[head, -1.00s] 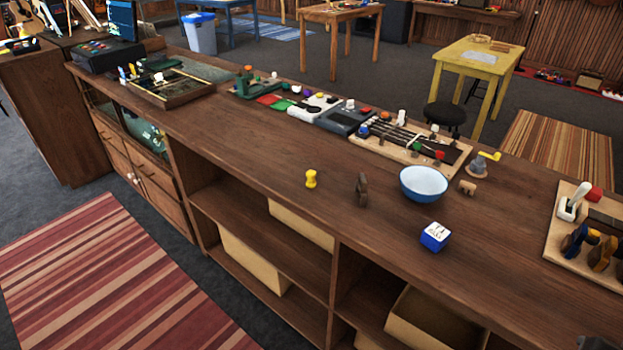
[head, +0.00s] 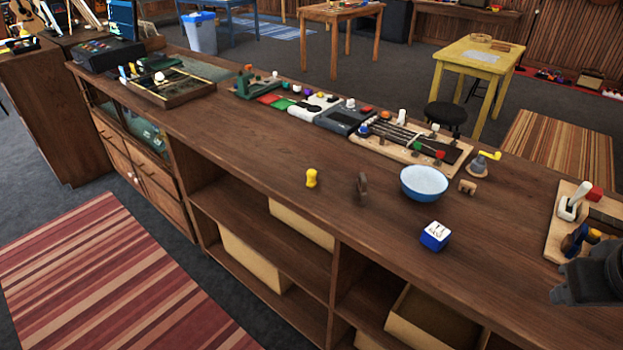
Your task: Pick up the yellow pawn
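The yellow pawn (head: 311,178) stands upright on the wooden counter (head: 260,160), near its front edge and left of a small dark brown object (head: 362,187). Nothing touches it. My gripper (head: 590,280) shows as a dark shape at the lower right edge of the head view, over the right end of the counter and far to the right of the pawn. It is cut off by the frame, and its fingers cannot be made out.
A blue bowl (head: 424,183), a blue and white cube (head: 435,236) and a small wooden piece (head: 467,187) stand right of the pawn. Trays and boards with small items line the back. A tool board (head: 556,235) lies at right. Counter left of the pawn is clear.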

